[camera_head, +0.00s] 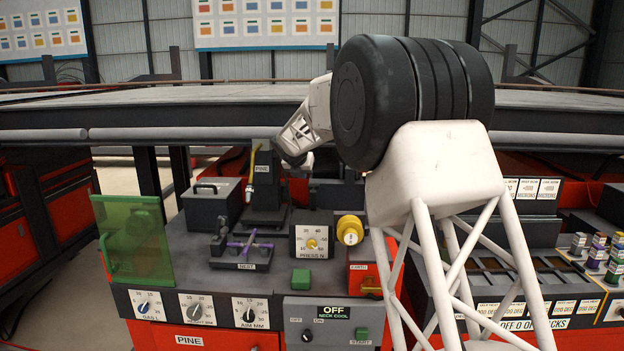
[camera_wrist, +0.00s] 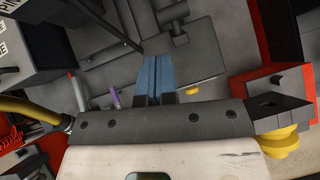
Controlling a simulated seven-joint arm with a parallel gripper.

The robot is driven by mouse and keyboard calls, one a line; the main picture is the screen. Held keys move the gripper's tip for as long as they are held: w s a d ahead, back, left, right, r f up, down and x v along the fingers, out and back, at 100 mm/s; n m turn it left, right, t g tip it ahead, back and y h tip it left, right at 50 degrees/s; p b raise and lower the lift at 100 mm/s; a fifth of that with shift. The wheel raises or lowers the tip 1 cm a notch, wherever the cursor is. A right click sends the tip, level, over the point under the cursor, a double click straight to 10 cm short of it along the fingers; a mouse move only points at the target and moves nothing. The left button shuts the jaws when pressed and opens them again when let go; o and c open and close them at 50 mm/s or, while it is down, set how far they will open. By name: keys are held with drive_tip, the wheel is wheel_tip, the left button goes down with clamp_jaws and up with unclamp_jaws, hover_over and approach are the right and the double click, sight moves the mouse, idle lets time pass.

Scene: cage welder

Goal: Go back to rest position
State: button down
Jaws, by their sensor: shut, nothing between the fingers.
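My gripper (camera_wrist: 161,62) shows in the wrist view as two blue fingers pressed together, with nothing between them. It is over the grey machine bench, apart from the things below as far as I can tell. In the head view my white arm reaches behind the large black joint, and its far end is beside the grey PINE post (camera_head: 263,180). The fingertips are hidden or too small to make out there.
A yellow knob (camera_head: 350,230), a dial box (camera_head: 312,243) and a green translucent panel (camera_head: 134,240) stand on the bench. A purple-handled fixture (camera_head: 245,248) sits at its middle. A grey rail (camera_head: 200,133) runs behind. Labelled racks (camera_head: 540,265) are on the right.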

drive_tip(key=s+d+r+m+g, duration=0.1)
drive_tip(key=s+d+r+m, duration=0.1)
drive_tip(key=s+d+m, duration=0.75)
drive_tip(key=s+d+r+m+g, duration=0.15)
drive_tip(key=s+d, duration=0.25)
drive_tip(key=s, duration=1.1)
drive_tip(key=s+d+r+m+g, duration=0.1)
drive_tip(key=s+d+r+m, duration=0.1)
drive_tip(key=s+d+m, duration=0.75)
drive_tip(key=s+d+f+m, duration=0.1)
drive_tip(key=s+f+m, duration=0.3)
drive_tip(key=s, duration=0.9)
drive_tip(key=s+d+f+m+g+y, duration=0.1)
drive_tip(key=s+f+m, duration=0.2)
drive_tip(key=s, duration=1)
drive_tip(key=s+d+f+m+g, duration=0.1)
drive_tip(key=s+f+m, duration=0.3)
drive_tip(key=s, duration=0.9)
drive_tip(key=shift+d+f+m+y, duration=0.4)
drive_tip(key=shift+d+m, duration=0.2)
drive_tip(key=shift+m, duration=0.55)
